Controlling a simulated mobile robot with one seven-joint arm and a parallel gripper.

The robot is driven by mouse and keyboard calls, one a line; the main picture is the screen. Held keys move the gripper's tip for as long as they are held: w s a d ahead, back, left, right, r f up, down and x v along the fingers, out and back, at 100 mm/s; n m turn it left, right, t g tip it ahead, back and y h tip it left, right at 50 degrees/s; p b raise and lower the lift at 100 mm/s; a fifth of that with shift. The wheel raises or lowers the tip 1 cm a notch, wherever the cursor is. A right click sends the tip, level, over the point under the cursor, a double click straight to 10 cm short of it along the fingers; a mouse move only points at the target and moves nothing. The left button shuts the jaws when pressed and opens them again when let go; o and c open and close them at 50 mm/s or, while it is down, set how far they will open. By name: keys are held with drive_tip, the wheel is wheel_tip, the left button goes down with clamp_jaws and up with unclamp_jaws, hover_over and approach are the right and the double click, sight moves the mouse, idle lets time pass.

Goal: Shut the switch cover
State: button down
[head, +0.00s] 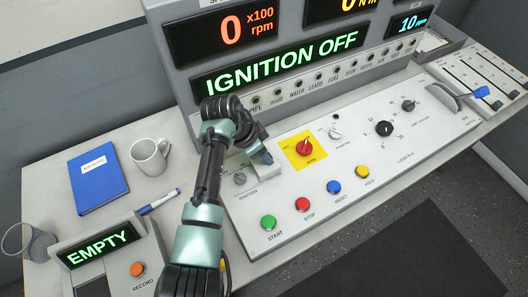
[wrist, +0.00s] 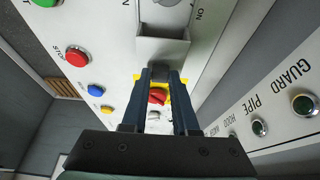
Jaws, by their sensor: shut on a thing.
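The switch cover, a pale grey flap (head: 265,171), stands raised beside the ignition knob (head: 240,179) on the sloped console panel. It also shows in the wrist view (wrist: 163,48), just beyond my fingertips. My gripper (head: 266,158) is at the cover's edge, and in the wrist view its two dark fingers (wrist: 162,75) are closed on a small dark part at that edge. The knob is uncovered in the head view. The fingers and arm partly hide the cover's far side and hinge.
A red rotary switch on a yellow plate (head: 305,147) lies just right of my gripper. Green (head: 268,222), red (head: 302,204), blue and yellow buttons line the panel's front. The upright display housing (head: 290,60) rises close behind. A mug (head: 150,156) and blue book (head: 98,177) stand left.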

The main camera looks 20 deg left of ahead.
idle(0.4)
drive_tip(key=s+a+p, duration=0.1)
drive_tip(key=s+a, duration=0.1)
drive_tip(key=s+a+p, duration=0.1)
drive_tip(key=s+a, duration=0.1)
drive_tip(key=s, duration=0.1)
drive_tip(key=shift+s+a+r+p, duration=0.1)
drive_tip(key=shift+s+a+p, duration=0.1)
drive_tip(key=shift+s+p, duration=0.15)
drive_tip(key=shift+s+a, duration=0.2)
drive_tip(key=shift+a, duration=0.05)
drive_tip(key=c, duration=0.7)
unclamp_jaws()
drive_tip(key=shift+s+a, duration=0.1)
drive_tip(key=shift+s, duration=0.05)
